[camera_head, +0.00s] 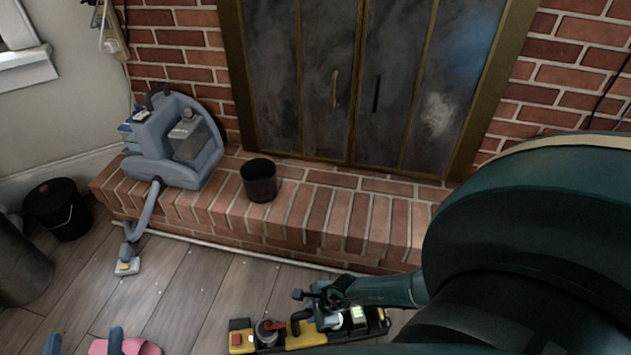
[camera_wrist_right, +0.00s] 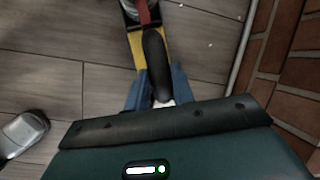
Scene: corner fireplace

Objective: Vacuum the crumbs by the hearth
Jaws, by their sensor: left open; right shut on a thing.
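I cannot tell whether the tool touches the floor. A few pale specks (camera_wrist_right: 210,17), likely crumbs, lie on the floor beside the tool, near the brick hearth. My left gripper (camera_head: 84,342) is open at the bottom left, its two blue fingers apart near a pink object (camera_head: 142,348).
The brick hearth (camera_head: 340,215) holds a blue-grey cleaning machine (camera_head: 175,145) and a black bucket (camera_head: 260,180). The machine's hose ends in a nozzle (camera_head: 127,262) on the floor. A dark bin (camera_head: 58,208) stands left. A grey shiny object (camera_wrist_right: 24,138) shows in the wrist view.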

